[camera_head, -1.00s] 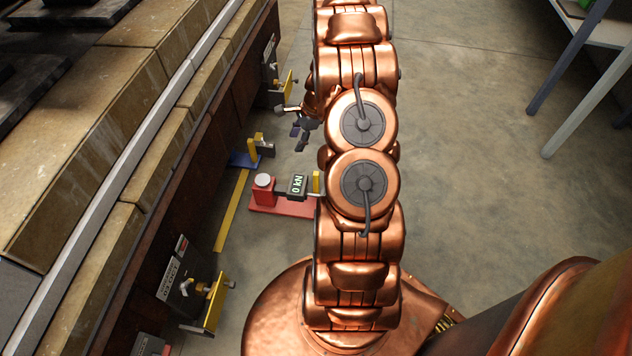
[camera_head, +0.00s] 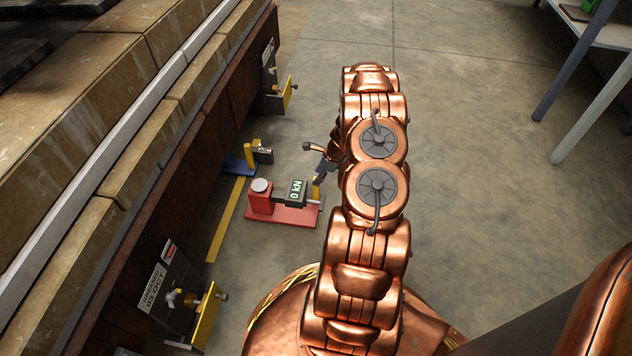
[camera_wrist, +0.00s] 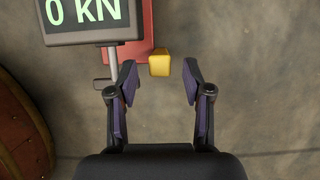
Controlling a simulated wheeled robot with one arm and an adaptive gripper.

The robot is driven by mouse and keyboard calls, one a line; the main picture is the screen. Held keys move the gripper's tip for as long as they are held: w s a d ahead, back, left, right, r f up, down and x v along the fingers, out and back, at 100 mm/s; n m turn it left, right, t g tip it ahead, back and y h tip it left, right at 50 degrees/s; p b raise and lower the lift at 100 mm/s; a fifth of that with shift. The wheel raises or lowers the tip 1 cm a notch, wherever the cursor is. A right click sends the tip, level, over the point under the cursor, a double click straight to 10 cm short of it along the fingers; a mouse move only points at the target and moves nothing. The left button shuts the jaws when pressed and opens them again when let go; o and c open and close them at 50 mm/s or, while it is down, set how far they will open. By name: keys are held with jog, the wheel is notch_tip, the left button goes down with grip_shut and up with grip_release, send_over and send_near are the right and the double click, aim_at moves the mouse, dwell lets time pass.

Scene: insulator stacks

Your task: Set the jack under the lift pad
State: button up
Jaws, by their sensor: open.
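The jack is a red base plate (camera_head: 290,215) with a red cylinder and pale round top (camera_head: 261,187), a dark display reading 0 kN (camera_head: 295,193), and a yellow upright grip (camera_head: 317,188) at its right end. It stands on the floor. My gripper (camera_head: 322,172) is above and beside the jack's right end. In the wrist view my gripper (camera_wrist: 157,78) is open, with the yellow grip (camera_wrist: 160,62) lying between and slightly beyond its fingertips. The display (camera_wrist: 92,18) is at upper left. I cannot make out the lift pad for certain.
A stone-topped wall (camera_head: 165,150) runs along the left, with yellow-plated brackets (camera_head: 207,312) and (camera_head: 287,92). A blue-based item (camera_head: 240,165) and a yellow floor strip (camera_head: 228,220) lie beside it. A table (camera_head: 600,30) stands upper right. Floor on the right is clear.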

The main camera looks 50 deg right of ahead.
jog(key=shift+b+x, duration=0.3)
jog(key=shift+x, duration=1.15)
grip_shut()
